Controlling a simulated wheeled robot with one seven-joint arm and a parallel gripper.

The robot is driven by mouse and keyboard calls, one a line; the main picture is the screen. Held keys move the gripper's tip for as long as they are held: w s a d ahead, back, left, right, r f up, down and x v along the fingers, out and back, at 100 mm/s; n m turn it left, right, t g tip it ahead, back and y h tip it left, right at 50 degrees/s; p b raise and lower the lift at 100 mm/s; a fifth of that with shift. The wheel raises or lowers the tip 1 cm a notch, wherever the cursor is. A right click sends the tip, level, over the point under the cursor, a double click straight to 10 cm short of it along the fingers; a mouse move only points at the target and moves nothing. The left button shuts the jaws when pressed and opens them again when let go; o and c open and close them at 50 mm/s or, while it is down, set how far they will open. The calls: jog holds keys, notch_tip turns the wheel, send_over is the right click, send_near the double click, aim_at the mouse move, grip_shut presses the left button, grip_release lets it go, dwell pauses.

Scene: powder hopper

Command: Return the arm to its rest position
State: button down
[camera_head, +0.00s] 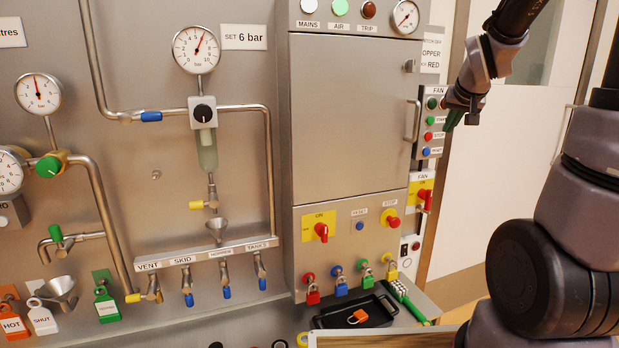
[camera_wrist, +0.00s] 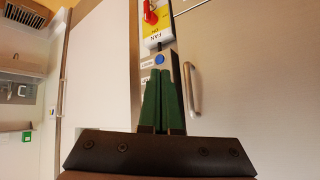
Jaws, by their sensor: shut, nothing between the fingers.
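My gripper (camera_head: 451,119) is at the upper right in the head view, beside the fan push-button station (camera_head: 432,125). Its green fingers show in the wrist view (camera_wrist: 162,76), shut together with nothing between them. They point toward the fan panel there, and a blue button (camera_wrist: 159,59) shows just past the fingertips. Whether the fingers touch the panel cannot be told. My arm reaches in from the right side of the head view.
A steel cabinet (camera_head: 345,120) with a vertical door handle (camera_head: 412,122) stands left of my gripper. A red fan switch (camera_head: 424,199) sits below it. A black tray (camera_head: 375,312) with an orange padlock lies at the bottom. A pale door (camera_head: 490,190) lies behind.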

jog(key=s+a+r+y, duration=0.1)
jog(key=s+a, duration=0.3)
jog(key=s, duration=0.3)
jog(key=s+a+r+g+y, duration=0.1)
jog(key=s+a+r, duration=0.1)
jog(key=s, duration=0.6)
jog(key=s+a+r+g+y, duration=0.1)
jog(key=s+a+r, duration=0.1)
jog(key=s+a, duration=0.3)
jog(key=s, duration=0.2)
jog(key=shift+s+a+r+y, duration=0.25)
jog(key=shift+s+a+y, duration=0.05)
jog(key=shift+a, duration=0.05)
